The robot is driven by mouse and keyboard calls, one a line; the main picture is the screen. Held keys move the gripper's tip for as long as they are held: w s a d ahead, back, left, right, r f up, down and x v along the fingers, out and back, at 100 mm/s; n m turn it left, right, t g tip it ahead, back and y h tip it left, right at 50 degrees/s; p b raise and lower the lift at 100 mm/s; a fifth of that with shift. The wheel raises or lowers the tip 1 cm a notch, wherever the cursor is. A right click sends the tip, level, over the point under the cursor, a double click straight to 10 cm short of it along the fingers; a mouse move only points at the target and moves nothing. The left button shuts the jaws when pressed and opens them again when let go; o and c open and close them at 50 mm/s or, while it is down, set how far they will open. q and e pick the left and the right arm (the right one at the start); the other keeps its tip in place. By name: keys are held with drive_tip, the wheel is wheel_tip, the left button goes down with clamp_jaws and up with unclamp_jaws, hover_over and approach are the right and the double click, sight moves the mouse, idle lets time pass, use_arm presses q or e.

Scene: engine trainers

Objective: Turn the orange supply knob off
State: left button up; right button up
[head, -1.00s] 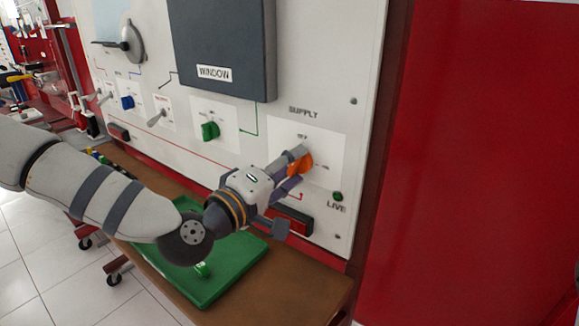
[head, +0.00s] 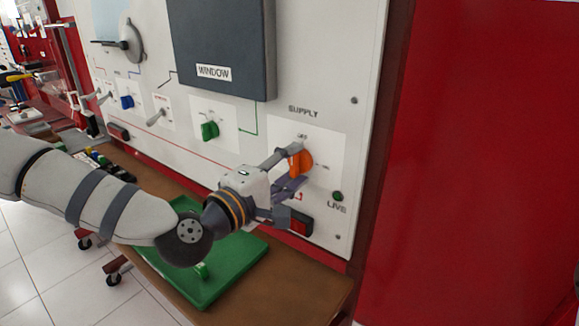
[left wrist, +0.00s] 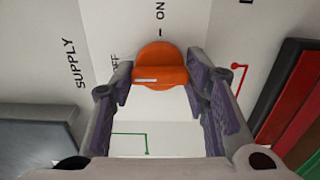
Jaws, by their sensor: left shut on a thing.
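The orange supply knob (head: 300,161) sits on the white panel, under the word SUPPLY, with OFF lettering above it. My left gripper (head: 287,171) reaches it from the lower left and is shut on it. In the left wrist view the fingers of my left gripper (left wrist: 160,80) stand on both sides of the knob's grip bar (left wrist: 160,72). A white line on the bar lies at its left end, the side of the OFF lettering; ON is above the knob in that view. My right gripper is not in view.
A green LIVE lamp (head: 337,196) and a red rocker switch (head: 300,224) are near the knob. A green knob (head: 209,130) is further left on the panel. A green tray (head: 225,277) lies on the brown bench below my arm.

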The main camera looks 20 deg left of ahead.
use_arm(q)
drive_tip(key=shift+r, duration=0.1)
drive_tip(key=o, duration=1.1)
drive_tip(key=shift+d, duration=0.1)
drive_tip(key=shift+o, duration=0.2)
drive_tip(key=v, duration=0.7)
drive_tip(key=shift+s, duration=0.2)
